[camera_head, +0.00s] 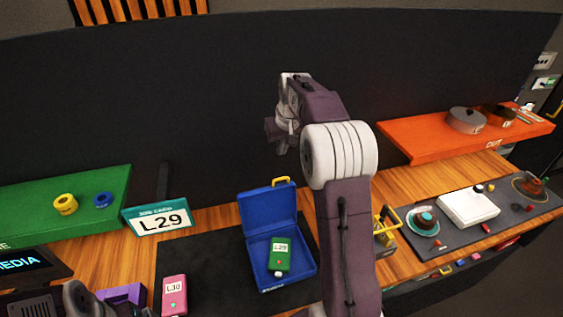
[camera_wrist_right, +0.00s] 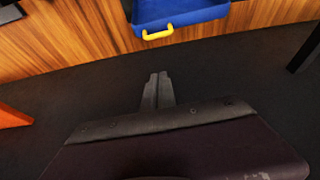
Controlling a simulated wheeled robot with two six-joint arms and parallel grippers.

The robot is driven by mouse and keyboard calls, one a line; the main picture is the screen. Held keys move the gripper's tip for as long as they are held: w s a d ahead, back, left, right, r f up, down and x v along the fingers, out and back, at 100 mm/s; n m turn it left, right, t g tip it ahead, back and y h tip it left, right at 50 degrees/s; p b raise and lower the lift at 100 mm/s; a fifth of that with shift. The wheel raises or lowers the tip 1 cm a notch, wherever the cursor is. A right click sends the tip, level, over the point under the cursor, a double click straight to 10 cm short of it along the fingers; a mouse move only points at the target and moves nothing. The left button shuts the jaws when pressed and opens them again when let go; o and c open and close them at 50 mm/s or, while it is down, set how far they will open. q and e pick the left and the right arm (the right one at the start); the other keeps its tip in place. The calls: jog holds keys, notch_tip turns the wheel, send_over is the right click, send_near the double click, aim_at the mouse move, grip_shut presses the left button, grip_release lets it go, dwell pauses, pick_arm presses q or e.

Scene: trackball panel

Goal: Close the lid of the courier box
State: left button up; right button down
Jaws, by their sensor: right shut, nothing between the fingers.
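The blue courier box (camera_head: 285,279) stands open on the dark mat. Its lid (camera_head: 268,212) is raised at the back, with a yellow handle (camera_head: 281,181) on the lid's top edge. A green device labelled L29 (camera_head: 280,255) lies inside the box. My right gripper (camera_head: 270,129) is shut and empty, held above and behind the lid, apart from it. In the right wrist view, the shut fingers (camera_wrist_right: 157,88) point toward the lid's yellow handle (camera_wrist_right: 158,35), with a clear gap between. My left gripper cannot be made out.
A pink device labelled L30 (camera_head: 174,294) lies left of the box. An L29 sign (camera_head: 161,221) stands behind it. A green shelf (camera_head: 100,182) is at left, an orange OUT shelf (camera_head: 425,145) at right. A yellow-handled object (camera_head: 385,232) stands right of my right arm.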

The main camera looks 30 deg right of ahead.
jog(key=a+p+x, duration=0.1)
jog(key=p+x, duration=0.2)
jog(key=x, duration=0.7)
jog(key=s, duration=0.4)
jog(key=shift+s+r, duration=0.1)
jog(key=shift+s, duration=0.05)
jog(key=shift+w, duration=0.2)
